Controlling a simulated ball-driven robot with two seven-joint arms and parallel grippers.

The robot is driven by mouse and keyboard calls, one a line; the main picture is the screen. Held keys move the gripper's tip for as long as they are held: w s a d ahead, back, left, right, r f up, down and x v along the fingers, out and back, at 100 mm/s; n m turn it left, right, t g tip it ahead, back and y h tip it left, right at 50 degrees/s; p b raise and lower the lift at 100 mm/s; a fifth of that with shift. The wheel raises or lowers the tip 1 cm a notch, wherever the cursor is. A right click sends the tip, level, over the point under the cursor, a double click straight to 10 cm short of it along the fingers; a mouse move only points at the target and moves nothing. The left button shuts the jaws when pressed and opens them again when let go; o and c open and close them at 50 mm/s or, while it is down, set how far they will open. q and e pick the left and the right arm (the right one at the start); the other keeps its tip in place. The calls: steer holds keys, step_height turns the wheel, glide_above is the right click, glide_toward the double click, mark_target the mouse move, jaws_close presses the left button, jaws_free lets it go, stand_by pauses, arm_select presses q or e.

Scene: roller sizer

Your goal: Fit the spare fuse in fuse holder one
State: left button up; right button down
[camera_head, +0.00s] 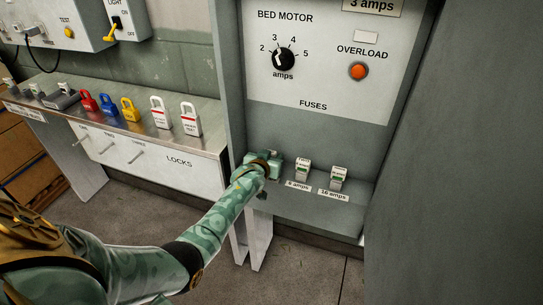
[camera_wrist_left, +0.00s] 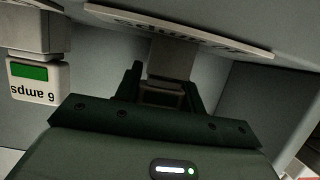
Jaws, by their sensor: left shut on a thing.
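My left gripper (camera_head: 268,164) is at the left end of the grey shelf under the word FUSES. Another white and green fuse (camera_head: 338,177) stands behind the 16 amps label. My right gripper is not in view.
The grey panel (camera_head: 325,85) above the shelf has a bed motor dial (camera_head: 283,60) and an orange overload button (camera_head: 358,71). A bench with several coloured padlocks (camera_head: 130,109) stands to the left. A grey cabinet wall bounds the right side.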

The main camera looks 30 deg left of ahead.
arm_select(q)
steer(key=shift+f, duration=0.2)
steer(key=o, duration=1)
steer(key=shift+r, duration=0.1)
steer(key=shift+o, duration=0.2)
steer(key=p+v, duration=0.7)
steer(key=v, duration=0.9)
steer(key=shift+s, duration=0.15)
steer(key=shift+r, duration=0.1)
